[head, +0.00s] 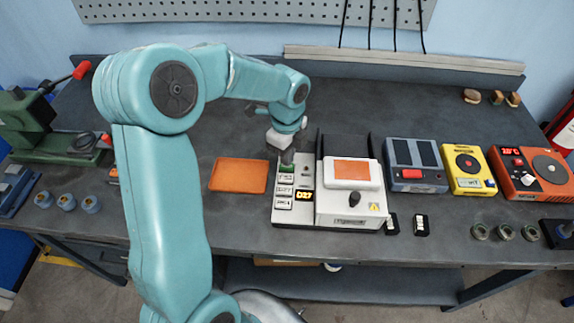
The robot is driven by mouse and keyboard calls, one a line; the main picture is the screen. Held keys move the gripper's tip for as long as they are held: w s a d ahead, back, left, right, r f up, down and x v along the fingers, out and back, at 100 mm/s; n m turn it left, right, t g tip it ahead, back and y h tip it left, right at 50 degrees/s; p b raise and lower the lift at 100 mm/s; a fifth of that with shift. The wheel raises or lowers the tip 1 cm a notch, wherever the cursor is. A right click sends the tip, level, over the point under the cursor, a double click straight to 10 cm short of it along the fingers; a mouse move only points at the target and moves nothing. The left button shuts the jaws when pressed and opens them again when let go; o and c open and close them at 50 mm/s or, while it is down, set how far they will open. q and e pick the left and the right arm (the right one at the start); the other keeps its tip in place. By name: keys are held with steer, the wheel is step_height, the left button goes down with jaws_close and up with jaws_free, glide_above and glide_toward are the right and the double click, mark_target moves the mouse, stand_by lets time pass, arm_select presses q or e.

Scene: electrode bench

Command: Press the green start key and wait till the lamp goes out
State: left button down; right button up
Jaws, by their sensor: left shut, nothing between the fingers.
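A white bench machine (340,212) stands at the middle of the bench, with a key panel on its left side. The green start key (287,169) shows at the top of the panel, partly hidden by my left gripper (285,156). The gripper is shut and empty, pointing down right at the key; I cannot tell whether it touches or presses it. Below are several white keys (284,191) and a small display (304,195) with lit orange digits, which look like 027. I cannot make out the lamp clearly. My right gripper is not in view.
An orange tray (238,175) lies left of the machine. A grey box with a red button (412,174), a yellow unit (467,168) and an orange-red unit (531,172) stand to the right. A green press (35,128) is at far left. The bench behind the machine is mostly clear.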

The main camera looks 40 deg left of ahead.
arm_select(q)
steer(key=shift+f+b, duration=0.6)
steer(key=shift+f, duration=0.3)
step_height(320, 180, up, 6)
steer(key=p, duration=0.5)
steer(key=shift+r, duration=0.15)
stand_by(0.5)
stand_by(0.5)
